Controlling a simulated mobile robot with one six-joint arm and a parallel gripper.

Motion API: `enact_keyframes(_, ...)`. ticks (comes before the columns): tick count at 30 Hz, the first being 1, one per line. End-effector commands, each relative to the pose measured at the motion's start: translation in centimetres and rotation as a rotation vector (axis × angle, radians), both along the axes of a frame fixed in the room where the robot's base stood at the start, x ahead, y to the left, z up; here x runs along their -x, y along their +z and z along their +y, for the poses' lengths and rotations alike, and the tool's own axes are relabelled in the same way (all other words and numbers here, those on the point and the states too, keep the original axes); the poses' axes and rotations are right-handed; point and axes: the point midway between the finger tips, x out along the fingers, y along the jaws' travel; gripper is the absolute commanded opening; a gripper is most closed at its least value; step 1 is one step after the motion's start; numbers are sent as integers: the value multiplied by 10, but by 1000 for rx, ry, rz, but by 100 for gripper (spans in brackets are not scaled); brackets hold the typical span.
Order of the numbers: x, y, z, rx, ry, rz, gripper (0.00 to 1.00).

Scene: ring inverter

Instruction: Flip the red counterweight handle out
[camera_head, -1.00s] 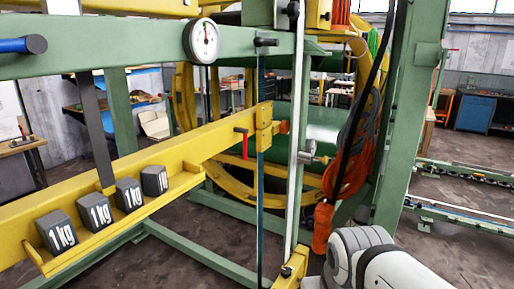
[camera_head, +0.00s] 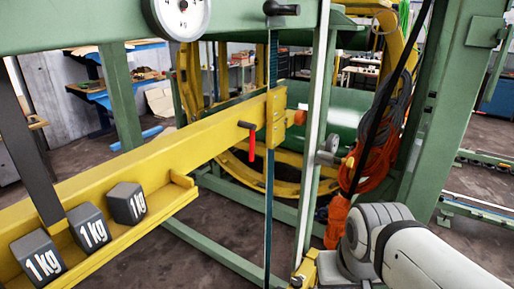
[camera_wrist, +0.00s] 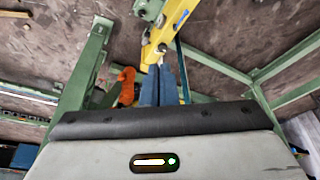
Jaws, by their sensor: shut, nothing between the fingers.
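The red counterweight handle (camera_head: 252,144) is on the face of the yellow beam (camera_head: 205,138), near its right end. Its long red part hangs straight down from a short stub at the top. I cannot make it out in the wrist view. My gripper (camera_wrist: 158,70) shows in the wrist view as two blue fingers close together, shut and empty. The fingertips point toward a yellow part (camera_wrist: 166,38), and I cannot tell whether they touch it. In the head view my arm is at the bottom right, apart from the handle, and the gripper is not seen.
Dark 1 kg weights (camera_head: 92,228) sit on the beam's yellow ledge. A green upright post (camera_head: 318,130) and a dark vertical strap (camera_head: 270,180) stand right of the handle. Orange cable (camera_head: 378,160) hangs further right. A round gauge (camera_head: 180,14) is above.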

Motion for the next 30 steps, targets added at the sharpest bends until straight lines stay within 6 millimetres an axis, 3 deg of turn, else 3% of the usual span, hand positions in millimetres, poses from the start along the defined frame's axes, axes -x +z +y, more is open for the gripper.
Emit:
enact_keyframes(7,-1,0,0,0,-5,-4,0)
enact_keyframes(11,-20,0,-4,1,-76,-63,0)
enact_keyframes(14,-55,2,-12,-15,-207,-178,0)
enact_keyframes(21,-169,28,-24,-260,-554,-585,0)
enact_keyframes(27,-246,54,-4,-690,-693,-796,0)
enact_keyframes(30,-271,64,15,-941,-713,-807,0)
